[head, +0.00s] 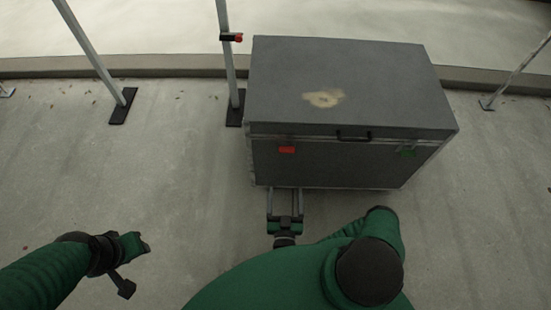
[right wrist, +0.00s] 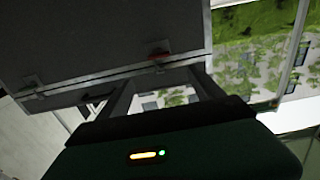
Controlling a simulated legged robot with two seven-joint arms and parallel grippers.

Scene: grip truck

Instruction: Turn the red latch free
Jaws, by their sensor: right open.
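The red latch (head: 287,149) is on the front face of a big grey case, left of the case's middle, just below the lid seam. In the right wrist view a small red part (right wrist: 159,56) shows at the seam edge. My right gripper (head: 285,192) is open, with its two fingers pointing at the case front below the red latch. It holds nothing that I can see. My left gripper (head: 134,264) is at the lower left, away from the case; its jaws are unclear.
The grey case (head: 400,80) stands on the concrete floor. It has a black handle (head: 354,135) and a green latch (head: 407,153) at front right. Metal poles on black feet (head: 123,106) stand behind and left. A low kerb (head: 180,66) runs behind.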

